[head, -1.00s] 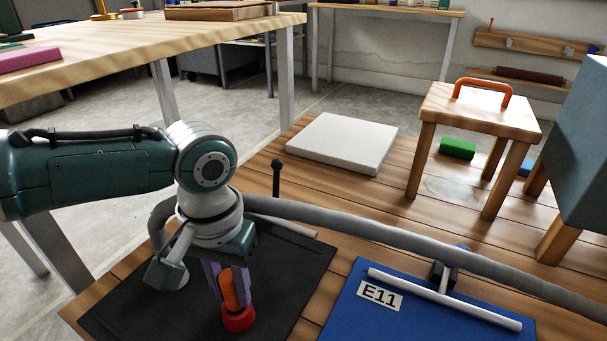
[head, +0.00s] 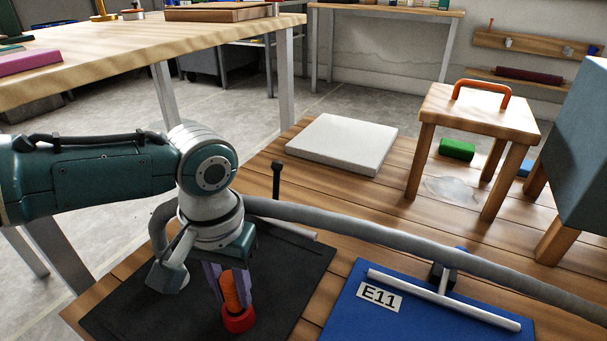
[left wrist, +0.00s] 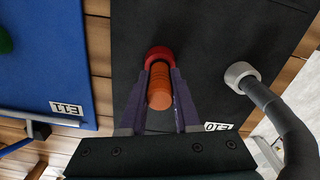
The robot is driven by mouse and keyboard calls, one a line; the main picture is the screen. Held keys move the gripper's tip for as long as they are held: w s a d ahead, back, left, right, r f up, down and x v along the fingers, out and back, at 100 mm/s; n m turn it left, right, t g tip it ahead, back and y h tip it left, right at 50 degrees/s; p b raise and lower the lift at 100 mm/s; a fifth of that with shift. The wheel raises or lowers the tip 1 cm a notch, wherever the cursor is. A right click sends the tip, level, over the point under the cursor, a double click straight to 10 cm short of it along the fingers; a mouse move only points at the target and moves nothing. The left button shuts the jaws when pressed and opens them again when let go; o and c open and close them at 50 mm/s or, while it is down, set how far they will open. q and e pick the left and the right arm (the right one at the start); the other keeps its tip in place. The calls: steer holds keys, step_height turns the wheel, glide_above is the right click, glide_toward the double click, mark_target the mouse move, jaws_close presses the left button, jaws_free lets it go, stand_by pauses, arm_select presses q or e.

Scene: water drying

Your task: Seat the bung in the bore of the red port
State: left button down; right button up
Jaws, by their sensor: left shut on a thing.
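The red port (head: 238,320) stands on the black mat (head: 290,262); it also shows in the left wrist view (left wrist: 158,54). My left gripper (head: 232,297) is shut on the ribbed orange bung (head: 230,289), with its purple fingers on either side. In the left wrist view the bung (left wrist: 159,92) lies between the fingers, in line with the port. The bung's lower end is at the port's mouth. The bore is hidden by the bung, so I cannot tell how deep it sits. My right gripper is not in view.
A thick grey hose (head: 390,237) runs behind my gripper and across to the right. A blue mat (head: 400,328) marked E11 lies to the right with a pale T-shaped bar (head: 445,299). A white slab (head: 342,144) and a small stool (head: 480,112) stand farther back.

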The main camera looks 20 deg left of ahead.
mark_target(228, 277)
arm_select(q)
steer(key=shift+f+b, duration=0.55)
steer(key=shift+f, duration=0.3)
steer(key=c, duration=0.5)
jaws_free()
steer(key=shift+c, duration=0.2)
step_height(228, 277, up, 10)
steer(key=p, duration=0.6)
steer(key=shift+p, duration=0.4)
